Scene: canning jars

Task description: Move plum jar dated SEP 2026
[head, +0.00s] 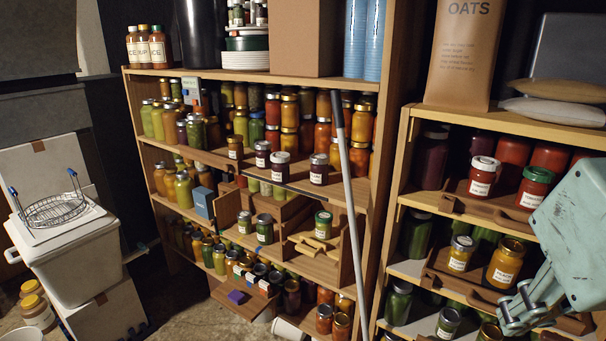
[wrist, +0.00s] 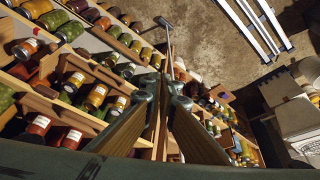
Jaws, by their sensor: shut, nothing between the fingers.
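Several dark, plum-coloured jars with white labels stand on the middle shelf of the left rack in the head view: one at the left (head: 262,154), one with a white lid (head: 280,166) and one further right (head: 319,170). Their label text is too small to read, so I cannot tell which is dated SEP 2026. My gripper (head: 524,312) is at the lower right, in front of the right rack and well away from these jars. It is shut and empty. The wrist view also shows my gripper (wrist: 164,88), pointing past the shelves toward the floor.
A pale pole (head: 349,170) leans across the left rack's right side. The right rack (head: 397,205) holds red, amber and green jars close to my gripper. A white bin (head: 75,260) with a wire basket (head: 55,210) stands at the left. Bare floor (head: 185,322) shows between.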

